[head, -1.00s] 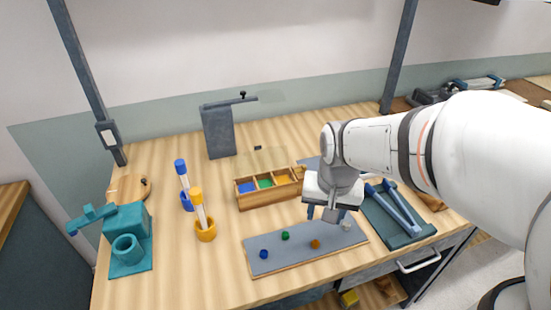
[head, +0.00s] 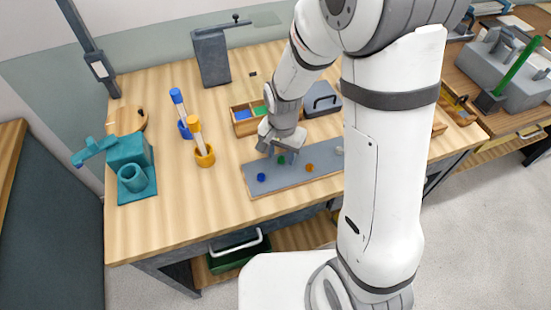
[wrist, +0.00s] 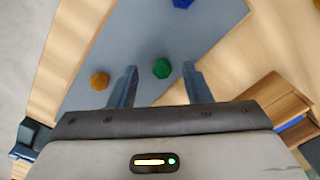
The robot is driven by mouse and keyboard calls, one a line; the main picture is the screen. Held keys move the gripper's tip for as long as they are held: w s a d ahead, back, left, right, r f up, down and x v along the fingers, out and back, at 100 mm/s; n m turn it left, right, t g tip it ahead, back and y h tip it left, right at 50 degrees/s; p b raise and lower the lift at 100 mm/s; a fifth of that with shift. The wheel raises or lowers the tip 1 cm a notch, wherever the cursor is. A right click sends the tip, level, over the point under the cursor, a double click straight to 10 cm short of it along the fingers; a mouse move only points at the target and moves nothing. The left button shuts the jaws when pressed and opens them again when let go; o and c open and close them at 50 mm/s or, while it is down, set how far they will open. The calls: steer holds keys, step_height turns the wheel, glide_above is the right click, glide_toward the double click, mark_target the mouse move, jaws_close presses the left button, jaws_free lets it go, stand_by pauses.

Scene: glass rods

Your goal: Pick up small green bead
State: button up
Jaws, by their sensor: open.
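The small green bead (head: 281,160) lies on the grey mat (head: 256,180). My gripper (wrist: 160,70) is open and empty, pointing down at the mat. In the head view my gripper (head: 279,155) is just over the green bead, partly in front of it. Whether a finger touches the bead I cannot tell.
A blue bead (head: 261,177) and an orange bead (head: 309,167) lie either side on the mat. A pale bead (head: 339,150) is at its right end. A wooden sorting box (head: 243,128) stands behind. An orange cup (head: 204,156) stands left of the mat.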

steer(key=shift+f, duration=0.8)
jaws_close()
